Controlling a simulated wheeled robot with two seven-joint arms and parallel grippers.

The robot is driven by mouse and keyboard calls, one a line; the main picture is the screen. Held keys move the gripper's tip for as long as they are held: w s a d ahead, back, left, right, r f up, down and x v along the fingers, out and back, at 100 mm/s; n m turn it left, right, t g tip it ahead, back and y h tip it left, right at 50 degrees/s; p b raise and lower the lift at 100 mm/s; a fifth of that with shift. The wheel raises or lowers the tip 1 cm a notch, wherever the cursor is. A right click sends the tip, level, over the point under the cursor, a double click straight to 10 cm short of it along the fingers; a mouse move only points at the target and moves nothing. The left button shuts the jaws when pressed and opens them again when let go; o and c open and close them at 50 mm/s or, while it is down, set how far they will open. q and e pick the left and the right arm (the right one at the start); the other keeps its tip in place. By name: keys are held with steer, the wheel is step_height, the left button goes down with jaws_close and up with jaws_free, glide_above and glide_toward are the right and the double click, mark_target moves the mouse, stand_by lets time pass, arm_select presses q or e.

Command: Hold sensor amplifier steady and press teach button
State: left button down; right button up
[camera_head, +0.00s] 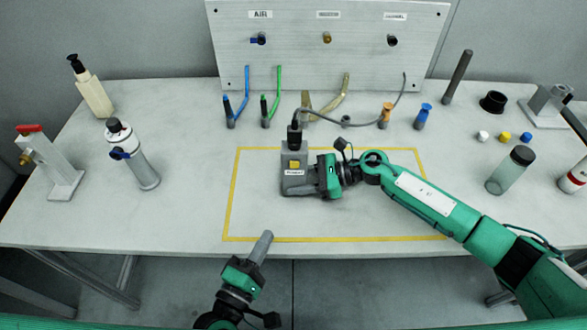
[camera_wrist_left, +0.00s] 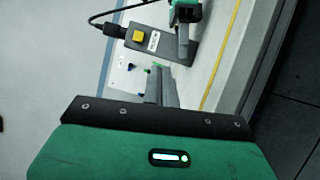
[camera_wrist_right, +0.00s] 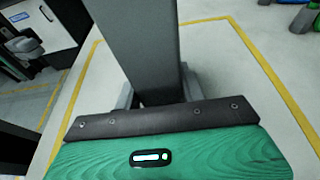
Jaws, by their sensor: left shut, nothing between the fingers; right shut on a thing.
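The sensor amplifier (camera_head: 293,183) is a grey block with a yellow button (camera_head: 295,164) on its top and a white label below the button. It stands inside the yellow outline on the table. My right gripper (camera_head: 308,188) is shut on the amplifier from the right side. In the right wrist view the amplifier (camera_wrist_right: 140,40) is the large grey body between the fingers. My left gripper (camera_head: 265,240) is shut and empty near the table's front edge, below and left of the amplifier, apart from it. The left wrist view shows the yellow button (camera_wrist_left: 140,33) uncovered beyond the left fingertips (camera_wrist_left: 160,80).
A black plug and grey cable (camera_head: 296,133) run from the amplifier's far end toward the panel (camera_head: 325,60). Coloured tubes (camera_head: 270,95) stand behind. The outlined area's front is mostly clear.

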arm_select(q)
steer(key=w+d+r+m+g+h, duration=0.3)
steer(key=d+r+m+h, duration=0.15)
steer(key=m, duration=0.65)
steer(key=m+g, duration=0.1)
steer(key=m, duration=0.2)
glide_toward(305, 162)
steer(key=shift+h, duration=0.25)
steer(key=shift+s+d+x, duration=0.15)
steer(key=shift+x, duration=0.85)
steer(key=shift+s+d+x, duration=0.1)
steer(key=shift+d+x, duration=0.05)
steer(key=shift+x, duration=0.85)
steer(key=shift+f, duration=0.1)
steer(key=shift+w+n, duration=0.3)
steer(key=shift+w, duration=0.15)
steer(key=shift+w, duration=0.3)
steer(key=shift+s, duration=0.8)
steer(key=shift+s, duration=0.1)
